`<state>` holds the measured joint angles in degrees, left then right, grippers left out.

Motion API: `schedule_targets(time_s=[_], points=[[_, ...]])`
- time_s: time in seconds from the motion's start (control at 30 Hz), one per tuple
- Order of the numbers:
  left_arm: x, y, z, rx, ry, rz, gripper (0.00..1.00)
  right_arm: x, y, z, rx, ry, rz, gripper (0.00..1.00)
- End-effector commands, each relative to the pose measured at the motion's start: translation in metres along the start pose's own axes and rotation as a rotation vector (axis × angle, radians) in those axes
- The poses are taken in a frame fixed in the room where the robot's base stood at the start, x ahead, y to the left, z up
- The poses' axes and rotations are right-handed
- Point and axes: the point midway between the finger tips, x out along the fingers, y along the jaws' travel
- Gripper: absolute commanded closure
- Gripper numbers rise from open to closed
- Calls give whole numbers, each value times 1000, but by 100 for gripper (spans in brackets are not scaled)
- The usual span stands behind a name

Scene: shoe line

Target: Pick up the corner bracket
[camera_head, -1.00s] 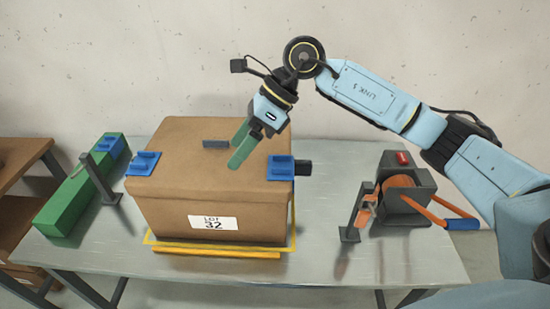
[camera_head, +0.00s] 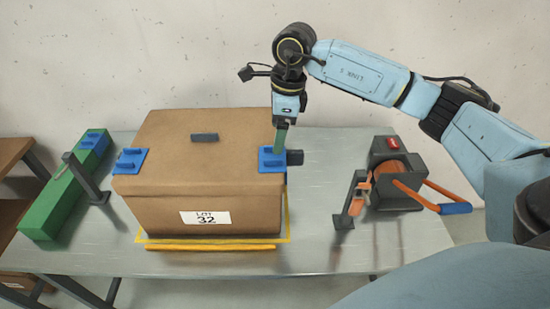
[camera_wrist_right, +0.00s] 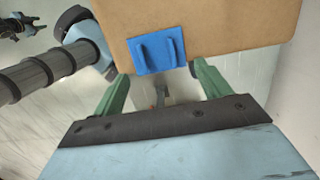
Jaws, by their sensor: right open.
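A blue corner bracket (camera_head: 269,161) with raised ribs sits on the right front corner of the brown box (camera_head: 165,207). A similar blue bracket (camera_head: 130,161) sits on the left front corner. My right gripper (camera_head: 280,148) points down over the right bracket, its green fingers seen edge-on and their tips overlapping the bracket in the picture. In the right wrist view, the right gripper (camera_wrist_right: 161,82) is open and empty, its fingers apart. The blue bracket (camera_wrist_right: 158,52) shows between and beyond them on the box's edge. Whether the fingers touch it cannot be told. My left gripper is not in the head view.
A dark block (camera_head: 296,157) sticks out right of the bracket. A green block (camera_head: 55,205) and another post (camera_head: 88,180) stand left.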

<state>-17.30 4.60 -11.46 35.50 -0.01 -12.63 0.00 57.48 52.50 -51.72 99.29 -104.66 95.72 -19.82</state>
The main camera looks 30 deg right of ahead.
Motion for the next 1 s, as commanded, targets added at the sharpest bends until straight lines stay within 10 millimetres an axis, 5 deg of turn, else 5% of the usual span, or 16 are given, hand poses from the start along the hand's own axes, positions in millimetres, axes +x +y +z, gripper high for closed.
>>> schedule_targets(time_s=[0.3, 0.6, 1.0], points=[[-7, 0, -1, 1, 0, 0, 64, 44, 5, 2, -1, 1, 4, 24], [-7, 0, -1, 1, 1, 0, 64, 49, 4, 2, -1, -1, 1, 24], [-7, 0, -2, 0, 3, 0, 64, 48, 4, 2, -1, -1, 1, 73]])
